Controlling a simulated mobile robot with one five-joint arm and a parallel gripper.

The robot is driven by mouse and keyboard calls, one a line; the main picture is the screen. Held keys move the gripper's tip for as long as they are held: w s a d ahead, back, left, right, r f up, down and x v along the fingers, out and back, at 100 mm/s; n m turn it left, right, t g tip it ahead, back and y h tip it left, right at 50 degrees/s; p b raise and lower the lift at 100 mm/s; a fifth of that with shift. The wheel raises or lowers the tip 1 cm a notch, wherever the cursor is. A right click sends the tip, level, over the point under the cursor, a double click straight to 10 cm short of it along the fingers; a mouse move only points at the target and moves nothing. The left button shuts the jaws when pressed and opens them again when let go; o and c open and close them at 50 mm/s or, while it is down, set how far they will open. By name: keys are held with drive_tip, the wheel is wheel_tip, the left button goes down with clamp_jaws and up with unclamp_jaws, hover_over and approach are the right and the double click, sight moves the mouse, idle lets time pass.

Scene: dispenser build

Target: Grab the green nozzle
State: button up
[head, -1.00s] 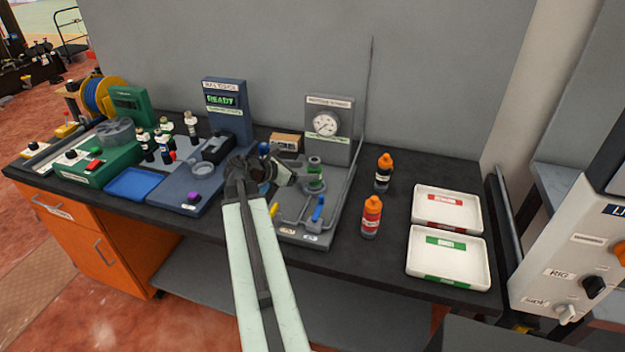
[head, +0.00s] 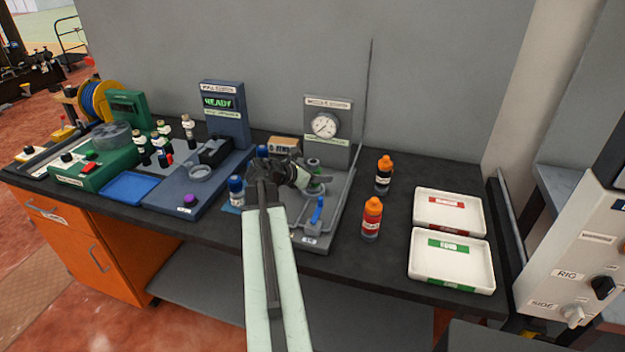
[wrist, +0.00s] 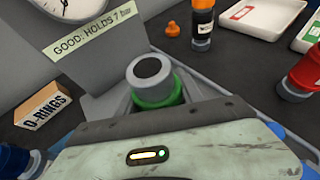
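The green nozzle (head: 314,164) stands upright on the grey test stand, below the pressure gauge. In the wrist view it shows as a green collar with a pale, dark-topped end (wrist: 152,82), just beyond my gripper's body. My gripper (head: 302,178) is at the nozzle's left and near side in the head view and hides part of it. In the wrist view the pale gripper housing covers the lower part of the nozzle. The fingertips are hidden, so I cannot tell whether they touch it.
The gauge panel (head: 328,145) rises behind the nozzle, with an O-rings box (head: 284,146) to its left. A blue valve handle (head: 318,212) stands in front. Two orange-capped bottles (head: 384,174) (head: 371,220) and two white trays (head: 450,286) (head: 418,204) are to the right.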

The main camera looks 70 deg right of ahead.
clamp_jaws()
wheel_tip(320, 180, up, 10)
drive_tip(key=p, duration=1)
